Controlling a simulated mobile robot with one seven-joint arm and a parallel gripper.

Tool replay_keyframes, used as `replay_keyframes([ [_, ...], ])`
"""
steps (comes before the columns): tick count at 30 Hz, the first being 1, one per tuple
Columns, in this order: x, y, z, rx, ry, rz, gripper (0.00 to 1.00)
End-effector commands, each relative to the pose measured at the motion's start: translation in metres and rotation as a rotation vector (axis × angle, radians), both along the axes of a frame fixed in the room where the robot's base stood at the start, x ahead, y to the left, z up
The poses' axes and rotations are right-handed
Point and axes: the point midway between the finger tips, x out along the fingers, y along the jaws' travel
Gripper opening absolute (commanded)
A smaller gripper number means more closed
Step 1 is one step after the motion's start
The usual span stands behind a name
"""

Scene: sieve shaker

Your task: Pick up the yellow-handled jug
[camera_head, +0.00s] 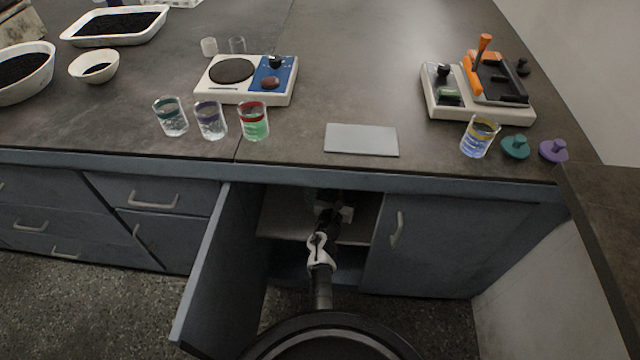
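I see no jug with a yellow handle. My arm reaches from the bottom of the view into the open cabinet under the bench. My gripper (333,208) is in the dark opening above the cabinet shelf (279,222). Its fingers are small and shadowed, so I cannot tell whether they are open or hold anything. The inside of the cabinet behind my gripper is dark and partly hidden by the arm. A glass with a yellow band (479,137) and bluish contents stands on the bench at the right; no handle shows on it.
The open cabinet door (217,275) stands left of my arm; a closed door (425,250) is on the right. On the bench are a hotplate-like device (246,80), banded glasses (254,122), a grey plate (361,139) and an orange-levered device (480,85).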

Motion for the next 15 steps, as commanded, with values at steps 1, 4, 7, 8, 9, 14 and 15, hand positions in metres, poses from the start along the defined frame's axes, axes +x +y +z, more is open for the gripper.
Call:
replay_keyframes([
  [1, -0.0003, -0.0001, -0.0005, 0.0, 0.001, 0.0, 0.32],
  [4, -0.0002, 0.0, -0.0004, 0.0, 0.001, 0.0, 0.32],
  [7, -0.0002, 0.0001, -0.0003, 0.0, 0.0, 0.0, 0.24],
  [8, -0.0002, 0.0001, -0.0003, 0.0, 0.0, 0.0, 0.2],
  [9, -0.0002, 0.0002, -0.0003, 0.0, 0.0, 0.0, 0.15],
  [14, -0.0002, 0.0002, -0.0002, 0.0, 0.0, 0.0, 0.0],
  [15, -0.0002, 0.0002, -0.0002, 0.0, 0.0, 0.0, 0.0],
])
